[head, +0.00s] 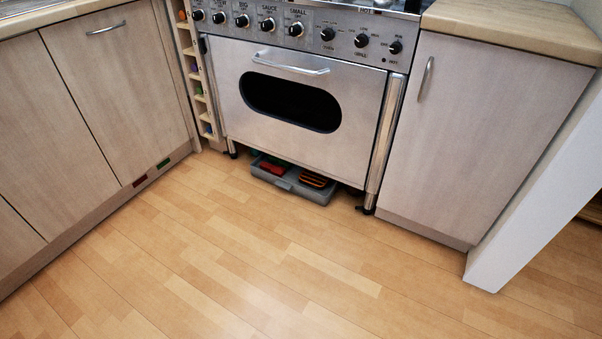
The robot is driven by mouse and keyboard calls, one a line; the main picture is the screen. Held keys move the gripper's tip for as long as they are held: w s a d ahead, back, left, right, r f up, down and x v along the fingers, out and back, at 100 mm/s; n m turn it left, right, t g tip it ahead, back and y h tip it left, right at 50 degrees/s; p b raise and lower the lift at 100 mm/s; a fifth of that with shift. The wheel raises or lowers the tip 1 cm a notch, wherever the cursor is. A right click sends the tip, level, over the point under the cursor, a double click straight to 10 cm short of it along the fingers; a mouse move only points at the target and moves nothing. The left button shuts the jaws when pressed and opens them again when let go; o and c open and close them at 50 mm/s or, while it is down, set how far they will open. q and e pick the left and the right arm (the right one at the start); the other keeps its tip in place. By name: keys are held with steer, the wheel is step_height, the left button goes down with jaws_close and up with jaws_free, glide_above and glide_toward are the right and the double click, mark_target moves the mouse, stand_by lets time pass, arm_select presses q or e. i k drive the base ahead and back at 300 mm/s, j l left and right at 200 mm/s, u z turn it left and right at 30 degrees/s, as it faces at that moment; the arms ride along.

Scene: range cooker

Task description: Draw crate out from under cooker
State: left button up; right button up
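The grey crate (287,186) lies on the wooden floor under the steel range cooker (300,140). Its front part sticks out past the cooker's lower edge, and its back is hidden beneath the cooker. A red item (272,168) lies in its left part and orange and dark items (312,180) lie in its right part. Something green shows at its back left, too small to make out. Neither of my grippers is in the head view.
The cooker's legs, left (232,150) and right (367,206), stand on either side of the crate. Pale cupboards flank the cooker, and a white wall end (520,200) stands at the right. The floor (250,260) in front is clear.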

mark_target(299, 170)
steer(key=i+j+z, duration=0.1)
steer(key=i+j, duration=0.65)
steer(key=i+j+z, duration=0.15)
steer(key=i+j, duration=0.5)
steer(key=j, duration=0.2)
steer(key=i+j+z, duration=0.15)
steer(key=i+j, duration=0.5)
steer(key=j, duration=0.25)
steer(key=i+j+z, duration=0.15)
steer(key=i+j, duration=0.15)
steer(key=j, duration=0.2)
